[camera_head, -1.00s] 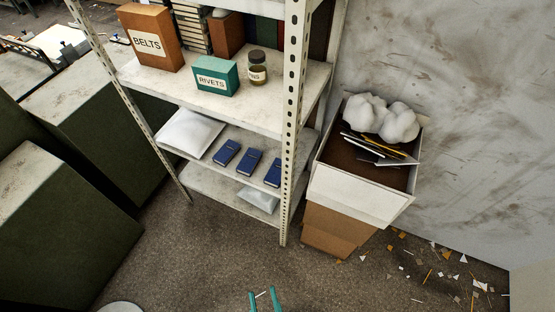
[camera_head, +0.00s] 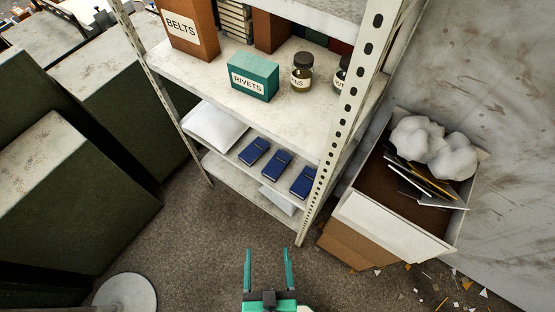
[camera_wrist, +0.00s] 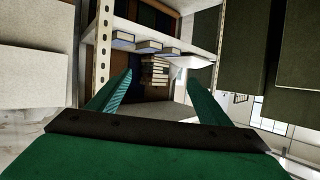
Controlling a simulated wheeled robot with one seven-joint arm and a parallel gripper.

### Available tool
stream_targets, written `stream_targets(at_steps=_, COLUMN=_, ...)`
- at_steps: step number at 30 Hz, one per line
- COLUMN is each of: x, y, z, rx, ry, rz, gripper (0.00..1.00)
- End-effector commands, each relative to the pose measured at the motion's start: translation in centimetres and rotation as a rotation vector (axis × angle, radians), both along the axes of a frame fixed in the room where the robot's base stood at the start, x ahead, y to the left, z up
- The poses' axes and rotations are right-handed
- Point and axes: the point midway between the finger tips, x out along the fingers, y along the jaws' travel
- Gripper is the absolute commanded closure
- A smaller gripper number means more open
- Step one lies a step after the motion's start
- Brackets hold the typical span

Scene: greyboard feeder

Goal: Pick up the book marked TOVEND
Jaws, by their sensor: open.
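Three small dark blue books lie flat in a row on the shelf below the top visible one: a left book (camera_head: 254,151), a middle book (camera_head: 277,165) and a right book (camera_head: 303,181) near the front post. Their lettering is too small to read, so I cannot tell which is TOVEND. The books also show edge-on in the wrist view, among them the middle one (camera_wrist: 147,46). My gripper (camera_head: 267,252) is open and empty, out in front of the shelf and well apart from the books. Its two teal fingers also show in the wrist view (camera_wrist: 158,78).
A white pillow-like bag (camera_head: 214,127) lies left of the books. The perforated post (camera_head: 345,115) stands right of them. Above, the shelf (camera_head: 205,75) holds a BELTS box (camera_head: 188,30), a RIVETS box (camera_head: 252,77) and jars (camera_head: 301,72). A full bin (camera_head: 395,228) stands right.

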Motion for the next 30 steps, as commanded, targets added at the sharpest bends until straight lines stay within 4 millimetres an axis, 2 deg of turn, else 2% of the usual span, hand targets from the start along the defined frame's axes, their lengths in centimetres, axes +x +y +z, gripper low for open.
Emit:
stream_targets(at_steps=1, x=1.4, y=0.8, z=-1.8, rx=0.007, ry=0.025, rz=0.008, gripper=0.28)
stream_targets(at_steps=3, x=3.0, y=1.5, z=-4.2, rx=0.013, ry=0.073, rz=0.006, gripper=0.28)
stream_targets(at_steps=6, x=5.5, y=2.3, z=-7.3, rx=0.014, ry=0.134, rz=-0.013, gripper=0.28)
stream_targets(at_steps=12, x=11.0, y=3.1, z=-11.5, rx=-0.004, ry=0.216, rz=-0.107, gripper=0.28)
stream_targets(at_steps=15, x=14.1, y=3.1, z=-12.5, rx=-0.018, ry=0.233, rz=-0.179, gripper=0.28)
stream_targets(at_steps=20, x=19.2, y=2.9, z=-12.3, rx=-0.038, ry=0.217, rz=-0.322, gripper=0.28)
stream_targets(at_steps=24, x=23.1, y=2.8, z=-10.6, rx=-0.045, ry=0.165, rz=-0.454, gripper=0.28)
stream_targets(at_steps=30, x=26.4, y=2.7, z=-7.8, rx=-0.037, ry=0.083, rz=-0.592, gripper=0.28)
